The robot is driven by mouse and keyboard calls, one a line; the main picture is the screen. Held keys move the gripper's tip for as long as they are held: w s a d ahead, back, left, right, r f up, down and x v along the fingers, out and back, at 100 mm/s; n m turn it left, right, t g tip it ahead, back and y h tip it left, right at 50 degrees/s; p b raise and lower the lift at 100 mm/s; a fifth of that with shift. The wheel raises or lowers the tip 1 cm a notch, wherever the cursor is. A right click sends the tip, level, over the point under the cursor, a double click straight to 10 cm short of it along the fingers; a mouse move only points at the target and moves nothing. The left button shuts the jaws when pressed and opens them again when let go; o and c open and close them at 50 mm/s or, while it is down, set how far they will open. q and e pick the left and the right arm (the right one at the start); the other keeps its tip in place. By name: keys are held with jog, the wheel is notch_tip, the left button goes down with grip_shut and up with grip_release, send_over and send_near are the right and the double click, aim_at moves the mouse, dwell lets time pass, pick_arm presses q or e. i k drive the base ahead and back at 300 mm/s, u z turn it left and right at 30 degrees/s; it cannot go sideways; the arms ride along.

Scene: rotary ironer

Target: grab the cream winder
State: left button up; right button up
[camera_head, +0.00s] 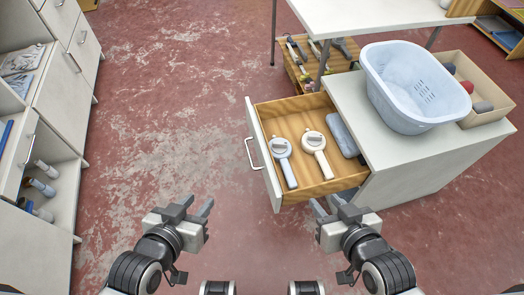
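The cream winder (316,147) lies in the open wooden drawer (326,188), with a round head toward the back and a handle toward the front. A similar pale winder with a blue-grey handle (283,157) lies just left of it. My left gripper (196,207) is open and empty, over the floor left of and in front of the drawer. My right gripper (326,206) is open and empty, close to the drawer's near side in the picture and apart from both winders.
A grey-blue case (342,135) lies in the drawer, right of the cream winder. The white cabinet (430,160) carries a light blue basket (412,88) and a box (500,90). White shelves and drawers (68,95) stand at left. The floor between is clear.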

aim_at(329, 175)
jog(key=k, duration=0.5)
jog(key=u, duration=2.05)
jog(key=i, duration=1.5)
jog(key=z, duration=2.95)
jog(key=i, duration=1)
